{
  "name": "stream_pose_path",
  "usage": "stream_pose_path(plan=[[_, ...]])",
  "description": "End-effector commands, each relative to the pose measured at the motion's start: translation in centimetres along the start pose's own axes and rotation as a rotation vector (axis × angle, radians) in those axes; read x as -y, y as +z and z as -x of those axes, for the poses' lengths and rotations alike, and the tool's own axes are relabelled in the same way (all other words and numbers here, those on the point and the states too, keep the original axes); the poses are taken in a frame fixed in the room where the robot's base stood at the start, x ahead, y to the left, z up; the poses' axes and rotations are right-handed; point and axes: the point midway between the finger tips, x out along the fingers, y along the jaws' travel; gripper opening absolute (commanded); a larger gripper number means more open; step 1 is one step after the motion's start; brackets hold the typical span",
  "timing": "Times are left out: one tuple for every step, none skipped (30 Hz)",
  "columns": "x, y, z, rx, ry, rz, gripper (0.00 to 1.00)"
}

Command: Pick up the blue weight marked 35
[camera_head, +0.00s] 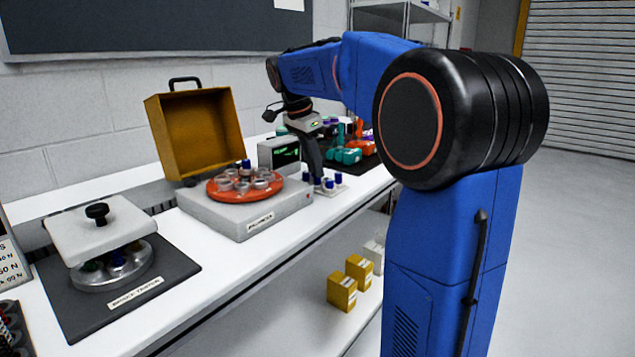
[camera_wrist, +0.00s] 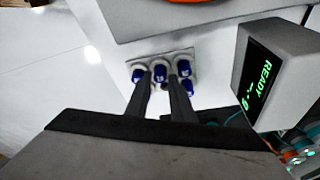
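Several small blue-topped weights stand on a pale tray (camera_head: 342,187) beside the balance; the tray also shows in the wrist view (camera_wrist: 185,54). In the wrist view, a back row holds a left weight (camera_wrist: 138,75), a middle weight (camera_wrist: 160,74) and a right weight (camera_wrist: 184,69), with more blue partly hidden by the fingers. Their marks are too small to read, so I cannot tell which is 35. My gripper (camera_wrist: 160,80) is open, with the middle weight showing between its fingertips; contact is unclear. In the head view my gripper (camera_head: 313,160) points down at the tray.
The balance (camera_head: 245,215) carries an orange disc (camera_head: 212,192) with several weights, left of the tray. Its display (camera_wrist: 262,85) reads READY. A tester (camera_head: 105,240) is at left. Teal and orange items (camera_head: 350,150) lie beyond my gripper.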

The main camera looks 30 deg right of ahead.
Motion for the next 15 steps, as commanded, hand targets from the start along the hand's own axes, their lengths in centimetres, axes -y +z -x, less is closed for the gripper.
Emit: stream_pose_path(plan=[[0.0, 0.0, -0.7, 0.0, 0.001, -0.001, 0.21], [0.0, 0.0, -1.0, 0.0, 0.001, -0.001, 0.21], [0.0, 0.0, -1.3, 0.0, 0.001, 0.0, 0.21], [0.0, 0.0, -1.5, 0.0, 0.0, 0.0, 0.21], [0.0, 0.0, -1.7, 0.0, -0.001, 0.0, 0.21], [0.0, 0.0, -1.8, 0.0, -0.001, 0.0, 0.21], [0.0, 0.0, -1.9, 0.0, -0.001, 0.0, 0.21], [0.0, 0.0, -1.9, 0.0, -0.001, 0.0, 0.21], [0.0, 0.0, -2.0, 0.0, -0.001, 0.0, 0.21], [0.0, 0.0, -2.0, 0.0, -0.002, 0.0, 0.21], [0.0, 0.0, -1.9, 0.0, -0.002, 0.0, 0.21], [0.0, 0.0, -1.9, 0.0, -0.002, 0.0, 0.21], [0.0, 0.0, -1.9, 0.0, -0.002, 0.0, 0.21], [0.0, 0.0, -1.9, 0.0, -0.002, 0.0, 0.17], [0.0, 0.0, -1.9, 0.0, -0.001, 0.0, 0.07]])
